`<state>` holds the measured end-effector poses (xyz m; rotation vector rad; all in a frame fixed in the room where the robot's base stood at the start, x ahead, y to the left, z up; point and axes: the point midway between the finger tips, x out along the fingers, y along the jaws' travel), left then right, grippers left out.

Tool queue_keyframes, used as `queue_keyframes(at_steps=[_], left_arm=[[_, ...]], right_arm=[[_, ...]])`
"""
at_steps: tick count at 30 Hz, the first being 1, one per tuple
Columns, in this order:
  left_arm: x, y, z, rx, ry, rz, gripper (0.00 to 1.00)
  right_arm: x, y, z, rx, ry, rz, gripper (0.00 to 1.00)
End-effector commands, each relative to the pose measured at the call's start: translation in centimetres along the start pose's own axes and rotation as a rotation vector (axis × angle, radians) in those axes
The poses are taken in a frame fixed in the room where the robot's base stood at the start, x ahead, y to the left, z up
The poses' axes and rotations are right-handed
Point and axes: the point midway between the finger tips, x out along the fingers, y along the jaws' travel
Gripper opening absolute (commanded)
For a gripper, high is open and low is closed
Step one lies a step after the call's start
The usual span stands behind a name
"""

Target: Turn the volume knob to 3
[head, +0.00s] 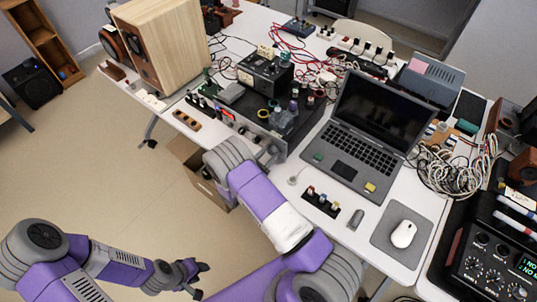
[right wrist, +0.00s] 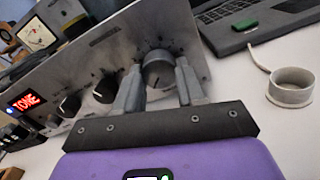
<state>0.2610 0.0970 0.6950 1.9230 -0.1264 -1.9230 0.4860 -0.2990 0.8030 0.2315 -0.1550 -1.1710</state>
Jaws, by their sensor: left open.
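The amplifier's silver front panel (head: 238,122) faces the near edge of the table, and it fills the upper left of the right wrist view (right wrist: 105,45). A large silver knob (right wrist: 158,70) sits at the panel's right end, with a dark pointer line on its face. My right gripper (right wrist: 158,78) has one finger on each side of this knob, and both seem to touch it. The scale marks around it are too small to read. My left gripper (head: 196,272) is open and empty, low over the floor, away from the table.
A laptop (head: 366,135), a metal ring (right wrist: 291,87) and a small rack of parts (head: 321,201) stand to the right. A wooden speaker (head: 160,45) stands back left.

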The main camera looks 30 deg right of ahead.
Motion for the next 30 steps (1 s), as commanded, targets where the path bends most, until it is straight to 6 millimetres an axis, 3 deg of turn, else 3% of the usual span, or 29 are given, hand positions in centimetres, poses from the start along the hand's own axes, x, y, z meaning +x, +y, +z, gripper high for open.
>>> queue_keyframes(at_steps=[1,5,6,17,30], left_arm=[[0.0,0.0,0.0,0.0,0.0,0.0,0.43],[0.0,0.0,0.0,0.0,0.0,0.0,0.43],[0.0,0.0,0.0,0.0,0.0,0.0,0.43],[0.6,-0.2,0.0,0.0,0.0,0.0,0.43],[3.0,-1.1,-0.1,0.0,0.0,0.0,0.43]], right_arm=[[0.0,0.0,0.0,0.0,0.0,0.0,0.29],[0.0,0.0,0.0,0.0,0.0,0.0,0.1],[0.0,0.0,0.0,0.0,0.0,0.0,0.09],[0.0,0.0,-0.1,0.078,0.0,0.001,0.09],[-0.1,0.2,-0.2,0.442,0.0,0.002,0.09]])
